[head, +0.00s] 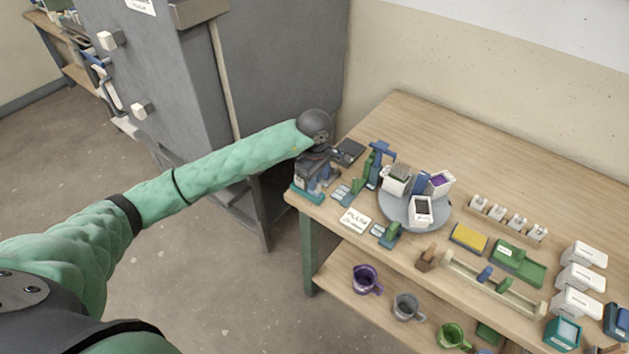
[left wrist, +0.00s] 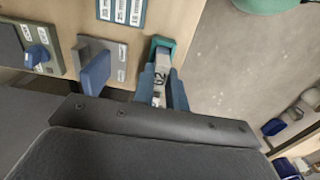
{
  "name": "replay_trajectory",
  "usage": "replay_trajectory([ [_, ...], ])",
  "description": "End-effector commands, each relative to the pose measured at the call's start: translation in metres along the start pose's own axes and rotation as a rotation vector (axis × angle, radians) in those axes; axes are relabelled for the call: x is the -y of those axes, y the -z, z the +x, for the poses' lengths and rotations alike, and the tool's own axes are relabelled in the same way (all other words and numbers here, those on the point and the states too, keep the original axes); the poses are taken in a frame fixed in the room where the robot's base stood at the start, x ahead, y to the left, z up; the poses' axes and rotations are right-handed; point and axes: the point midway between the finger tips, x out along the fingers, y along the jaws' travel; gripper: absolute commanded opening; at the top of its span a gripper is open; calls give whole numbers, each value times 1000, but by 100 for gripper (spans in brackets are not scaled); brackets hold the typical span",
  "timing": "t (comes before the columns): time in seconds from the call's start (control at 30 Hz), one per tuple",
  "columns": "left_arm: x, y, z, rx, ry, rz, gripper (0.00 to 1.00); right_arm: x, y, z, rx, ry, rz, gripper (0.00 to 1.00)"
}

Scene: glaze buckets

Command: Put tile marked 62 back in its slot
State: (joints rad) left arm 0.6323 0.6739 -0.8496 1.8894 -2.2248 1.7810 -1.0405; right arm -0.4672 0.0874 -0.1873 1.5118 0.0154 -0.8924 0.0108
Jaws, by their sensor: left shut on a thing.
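In the left wrist view my left gripper (left wrist: 163,88) is shut on a pale grey tile (left wrist: 159,74) whose mark reads 62 sideways. The tile lies between the two blue fingers. Just past the fingertips is a teal piece (left wrist: 163,44) by the table edge; whether the tile touches it or sits in it I cannot tell. In the head view my left gripper (head: 322,177) is over the table's near left corner, and the teal piece (head: 307,195) shows below it. The tile cannot be made out there. No slot is clearly visible. My right gripper is out of view.
A grey block with a blue handle (left wrist: 95,72) stands close beside the gripper. A label strip (left wrist: 121,10) lies past it. On the table (head: 412,110) are a round grey turntable (head: 397,214) with buckets and a white card (head: 355,218). A grey cabinet (head: 165,75) stands left.

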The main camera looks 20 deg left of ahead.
Motion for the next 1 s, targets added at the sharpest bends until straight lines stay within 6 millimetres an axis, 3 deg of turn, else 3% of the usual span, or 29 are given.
replay_trajectory([
  [0.9, 0, 0, 6, 0, 1, 0, 0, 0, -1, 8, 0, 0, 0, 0],
  [0.93, 0, 0, 6, 0, 1, 0, 18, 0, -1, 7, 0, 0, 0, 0],
  [1.0, 0, 0, 5, 0, 1, 0, 31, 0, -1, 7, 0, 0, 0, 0],
])
